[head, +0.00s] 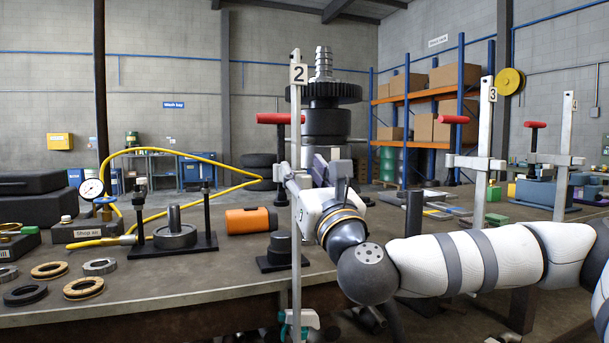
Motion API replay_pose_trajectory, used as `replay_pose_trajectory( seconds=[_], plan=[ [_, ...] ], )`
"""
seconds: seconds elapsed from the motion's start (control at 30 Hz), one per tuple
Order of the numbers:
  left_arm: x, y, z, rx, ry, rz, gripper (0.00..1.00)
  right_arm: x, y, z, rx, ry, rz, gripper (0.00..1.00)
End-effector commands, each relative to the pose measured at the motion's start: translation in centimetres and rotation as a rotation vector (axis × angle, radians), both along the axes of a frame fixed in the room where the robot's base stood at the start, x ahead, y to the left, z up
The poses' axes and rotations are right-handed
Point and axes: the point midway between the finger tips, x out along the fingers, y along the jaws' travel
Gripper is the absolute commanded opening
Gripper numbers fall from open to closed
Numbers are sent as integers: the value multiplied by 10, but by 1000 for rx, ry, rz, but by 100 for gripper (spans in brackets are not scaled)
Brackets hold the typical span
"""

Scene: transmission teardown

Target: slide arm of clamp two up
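Clamp two is the upright grey bar (296,130) with the "2" plate near its top, standing at the bench's front edge. Its red handle (280,118) sits left of the bar on a dark spindle. Its sliding arm (288,176) shows in part at about mid-height on the bar. My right gripper (318,174) is at the bar, level with the sliding arm and close to it. Its fingertips are partly hidden, so I cannot tell whether it grips the arm. My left gripper is not in view.
A dark gear and shaft stack (324,95) stands close behind clamp two. Clamp three (485,130) stands to the right. An orange cylinder (250,220), a black bearing fixture (174,238) and several rings lie on the bench at left. My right arm spans the right front.

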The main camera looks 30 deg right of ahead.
Motion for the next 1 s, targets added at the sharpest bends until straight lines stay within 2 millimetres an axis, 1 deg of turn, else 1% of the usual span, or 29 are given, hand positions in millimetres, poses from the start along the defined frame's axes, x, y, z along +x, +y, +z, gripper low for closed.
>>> replay_pose_trajectory(
  seconds=[0.17, 0.27, 0.4, 0.53, 0.67, 1.0],
  plan=[
    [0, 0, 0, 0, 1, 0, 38, -3, 1, -4, 0, 5, 1, 38],
    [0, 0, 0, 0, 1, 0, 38, -19, 5, -11, 1, 5, 4, 38],
    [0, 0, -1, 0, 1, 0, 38, -47, 11, -22, 1, 5, 2, 38],
    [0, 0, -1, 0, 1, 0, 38, -63, 15, -29, 1, 3, 1, 38],
    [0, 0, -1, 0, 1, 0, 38, -67, 16, -30, 0, 2, 0, 38],
    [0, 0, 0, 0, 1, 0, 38, -67, 17, -31, -3, 5, 1, 38]
  ],
)
